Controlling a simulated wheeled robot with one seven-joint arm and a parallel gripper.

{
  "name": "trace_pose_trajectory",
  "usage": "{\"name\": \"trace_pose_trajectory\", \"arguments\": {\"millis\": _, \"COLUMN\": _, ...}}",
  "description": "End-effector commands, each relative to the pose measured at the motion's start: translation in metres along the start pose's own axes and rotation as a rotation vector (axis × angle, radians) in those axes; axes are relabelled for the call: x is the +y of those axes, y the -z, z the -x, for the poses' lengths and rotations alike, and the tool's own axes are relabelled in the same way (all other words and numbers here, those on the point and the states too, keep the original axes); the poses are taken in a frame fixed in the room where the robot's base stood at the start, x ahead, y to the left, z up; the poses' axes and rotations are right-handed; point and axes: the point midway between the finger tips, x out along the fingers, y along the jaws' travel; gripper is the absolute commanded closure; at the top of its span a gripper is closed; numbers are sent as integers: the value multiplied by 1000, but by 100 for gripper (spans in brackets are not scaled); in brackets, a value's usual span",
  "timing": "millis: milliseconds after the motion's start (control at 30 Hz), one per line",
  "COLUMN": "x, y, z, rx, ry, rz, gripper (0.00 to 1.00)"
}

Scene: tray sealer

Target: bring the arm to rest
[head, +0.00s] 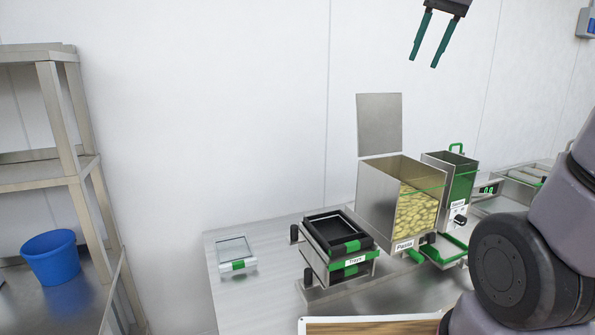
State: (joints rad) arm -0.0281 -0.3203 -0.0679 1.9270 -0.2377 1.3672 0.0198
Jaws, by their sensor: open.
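My gripper (424,40) is at the top of the head view, in the air in front of the white wall and above the hoppers. Its two dark teal fingers point down and stand apart, with nothing between them. My arm links show large at the right edge. The link between them and my gripper is out of view.
On the steel table (222,290) stand a small clear-topped box (236,252), a holder of black trays (340,240), a pasta hopper (378,200) with its lid raised and a green-sided hopper (462,185). A shelf (60,120) with a blue bucket (50,260) is at left.

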Motion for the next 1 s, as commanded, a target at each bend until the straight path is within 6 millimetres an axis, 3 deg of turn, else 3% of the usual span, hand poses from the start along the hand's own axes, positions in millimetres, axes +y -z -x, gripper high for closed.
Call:
{"name": "trace_pose_trajectory", "arguments": {"millis": 33, "x": 7, "y": -20, "z": -2, "rx": 19, "ry": 17, "rz": 18, "gripper": 55}}
{"name": "trace_pose_trajectory", "arguments": {"millis": 200, "x": 27, "y": -75, "z": -19, "rx": 88, "ry": 71, "rz": 73, "gripper": 55}}
{"name": "trace_pose_trajectory", "arguments": {"millis": 433, "x": 52, "y": -129, "z": -46, "rx": 167, "ry": 114, "rz": 119, "gripper": 55}}
{"name": "trace_pose_trajectory", "arguments": {"millis": 600, "x": 60, "y": -143, "z": -55, "rx": 193, "ry": 125, "rz": 131, "gripper": 55}}
{"name": "trace_pose_trajectory", "arguments": {"millis": 1000, "x": 60, "y": -144, "z": -57, "rx": 195, "ry": 125, "rz": 132, "gripper": 55}}
